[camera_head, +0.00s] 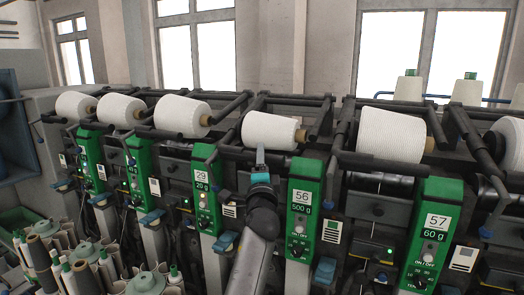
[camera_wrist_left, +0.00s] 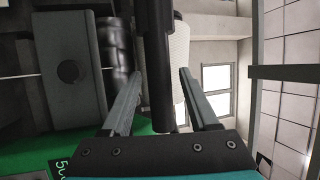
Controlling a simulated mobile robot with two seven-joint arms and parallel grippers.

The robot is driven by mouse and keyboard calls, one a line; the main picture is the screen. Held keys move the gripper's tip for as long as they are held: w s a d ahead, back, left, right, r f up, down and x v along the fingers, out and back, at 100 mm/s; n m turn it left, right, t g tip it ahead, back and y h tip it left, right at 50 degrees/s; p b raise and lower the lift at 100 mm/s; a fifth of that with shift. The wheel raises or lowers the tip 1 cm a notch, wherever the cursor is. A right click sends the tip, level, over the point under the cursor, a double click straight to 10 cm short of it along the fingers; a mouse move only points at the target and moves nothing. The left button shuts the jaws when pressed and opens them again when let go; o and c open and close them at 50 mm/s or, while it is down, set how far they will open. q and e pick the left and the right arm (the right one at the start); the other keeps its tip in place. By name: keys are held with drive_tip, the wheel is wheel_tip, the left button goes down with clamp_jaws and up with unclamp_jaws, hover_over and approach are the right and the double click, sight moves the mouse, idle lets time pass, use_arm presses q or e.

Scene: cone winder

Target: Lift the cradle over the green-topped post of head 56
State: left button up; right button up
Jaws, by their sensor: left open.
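The green-topped post of head 56 (camera_head: 303,205) stands right of my left arm, its label reading 56 and 500 g. Above it a white yarn cone (camera_head: 270,130) sits in the dark cradle (camera_head: 322,118). My left gripper (camera_head: 261,152) is raised just below this cone, left of the post's top. In the left wrist view the gripper (camera_wrist_left: 160,72) is open, with a dark bar (camera_wrist_left: 155,35) between its fingers; it looks like part of the cradle. I cannot tell whether the fingers touch it. The white cone (camera_wrist_left: 181,60) shows behind the bar. My right gripper is out of view.
Head 57 (camera_head: 436,232) stands to the right with its own cone (camera_head: 391,134). Head 29 (camera_head: 203,192) stands to the left, with more heads beyond. Several bobbins (camera_head: 80,275) stand at the lower left. Dark rails and cradle arms crowd the space around the cones.

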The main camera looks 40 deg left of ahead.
use_arm(q)
drive_tip(key=shift+x, duration=2.1)
clamp_jaws()
drive_tip(key=shift+d, duration=0.1)
